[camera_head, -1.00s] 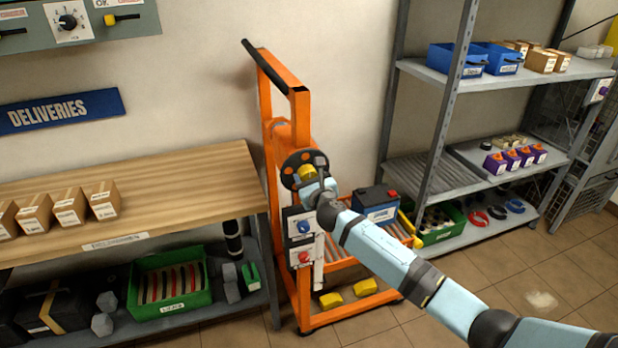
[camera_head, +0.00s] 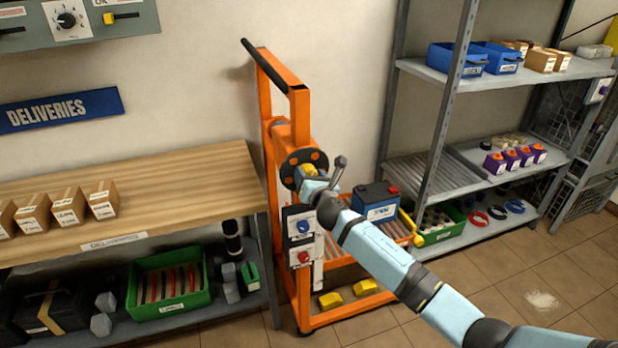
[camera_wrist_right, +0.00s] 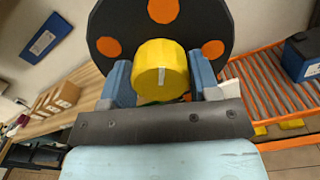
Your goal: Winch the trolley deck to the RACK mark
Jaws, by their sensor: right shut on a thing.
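The orange trolley (camera_head: 298,106) stands between the wooden bench and the grey shelving. On its post is a black winch disc (camera_head: 291,169) with orange spots and a yellow hub knob (camera_wrist_right: 160,70). My right gripper (camera_wrist_right: 160,82) is shut on the yellow knob, one blue finger on each side. In the head view the right gripper (camera_head: 308,173) covers part of the disc. A blue battery (camera_head: 377,212) sits on the trolley's roller deck (camera_head: 340,262), which is low and partly hidden by my arm. I cannot make out a RACK mark. My left gripper is not in view.
A blue knob (camera_head: 302,227) and a red knob (camera_head: 304,257) are on the post below the disc. The bench (camera_head: 190,185) with cartons is at left. The shelving (camera_head: 480,82) holds bins and batteries at right. Floor at lower right is clear.

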